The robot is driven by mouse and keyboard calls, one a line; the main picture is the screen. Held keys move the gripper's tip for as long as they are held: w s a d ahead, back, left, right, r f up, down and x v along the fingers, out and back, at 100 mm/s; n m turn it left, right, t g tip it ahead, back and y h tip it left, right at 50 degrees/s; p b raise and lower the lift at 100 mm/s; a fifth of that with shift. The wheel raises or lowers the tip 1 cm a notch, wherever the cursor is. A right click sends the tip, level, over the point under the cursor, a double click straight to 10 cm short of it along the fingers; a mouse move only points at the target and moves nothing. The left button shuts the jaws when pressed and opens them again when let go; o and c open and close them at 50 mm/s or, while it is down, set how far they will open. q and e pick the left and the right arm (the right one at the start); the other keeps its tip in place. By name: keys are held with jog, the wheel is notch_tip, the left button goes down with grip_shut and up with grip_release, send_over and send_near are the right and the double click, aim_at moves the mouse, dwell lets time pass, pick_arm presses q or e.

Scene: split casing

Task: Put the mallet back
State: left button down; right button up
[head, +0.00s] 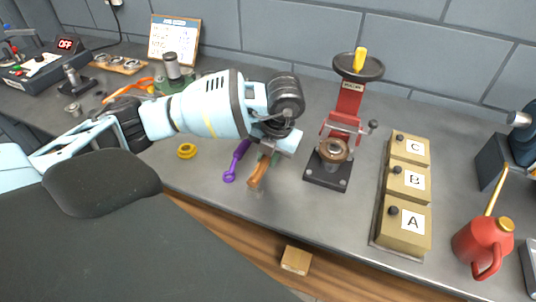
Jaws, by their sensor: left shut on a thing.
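My left gripper (272,150) is over the bench in the middle of the head view, seen from behind and above, with its fingers mostly hidden by my wrist. It is shut on the mallet (258,174), whose brown wooden handle sticks out below the gripper toward the bench's front edge. The mallet's head is hidden, and I cannot tell whether the mallet touches the bench. My right gripper is not in view.
A purple tool (236,162) lies just left of the mallet, and a yellow ring (187,151) farther left. A red press (347,105) stands to the right. Beyond it are boxes A (405,228), B and C, and a red oil can (482,243).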

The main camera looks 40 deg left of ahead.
pick_arm(q)
jog(key=shift+f, duration=0.35)
dwell(0.4)
jog(key=shift+f, duration=0.25)
jog(key=c, duration=1.3)
grip_release()
jog(key=shift+o, duration=0.5)
jog(key=shift+f, duration=0.15)
